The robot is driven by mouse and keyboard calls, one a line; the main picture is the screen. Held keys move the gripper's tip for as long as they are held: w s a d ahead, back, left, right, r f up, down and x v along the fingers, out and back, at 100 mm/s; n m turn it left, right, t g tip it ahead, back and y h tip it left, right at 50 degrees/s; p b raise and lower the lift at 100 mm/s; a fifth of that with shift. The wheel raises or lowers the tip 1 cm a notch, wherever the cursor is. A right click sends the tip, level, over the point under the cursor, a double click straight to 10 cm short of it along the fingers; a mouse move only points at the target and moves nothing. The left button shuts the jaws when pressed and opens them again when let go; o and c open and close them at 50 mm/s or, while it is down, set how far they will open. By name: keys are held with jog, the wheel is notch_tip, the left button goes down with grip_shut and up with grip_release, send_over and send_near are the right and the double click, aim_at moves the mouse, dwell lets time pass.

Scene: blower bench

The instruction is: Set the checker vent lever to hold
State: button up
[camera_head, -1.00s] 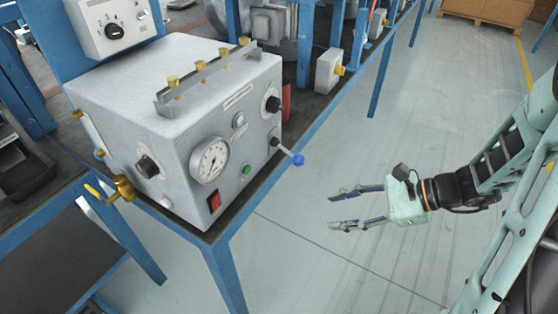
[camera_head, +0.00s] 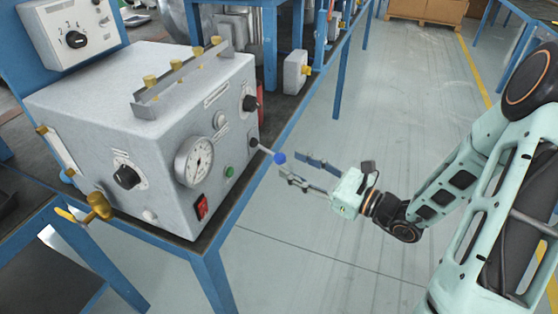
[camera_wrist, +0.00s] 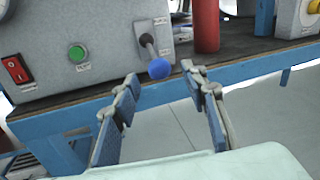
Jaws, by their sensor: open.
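The checker (camera_head: 150,110) is a grey box on the bench at the left in the head view. Its vent lever (camera_head: 266,151) is a thin rod with a blue ball knob (camera_head: 280,158), sticking out from the front panel toward my gripper. My gripper (camera_head: 294,167) is open and empty, with its fingertips close to the knob. In the wrist view the blue knob (camera_wrist: 159,69) is ahead of the open fingers (camera_wrist: 160,80), between them in the picture. I cannot tell whether a finger touches it. The label by the lever is too small to read.
The front panel also has a gauge (camera_head: 194,161), a green button (camera_head: 229,171) and a red switch (camera_head: 202,207). A red cylinder (camera_wrist: 206,26) stands right of the lever in the wrist view. The blue bench edge (camera_wrist: 255,67) runs below. Open floor lies to the right.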

aim_at(280, 158)
jog(key=x, duration=0.5)
jog(key=shift+a+b, duration=0.1)
jog(key=shift+b, duration=0.3)
grip_shut()
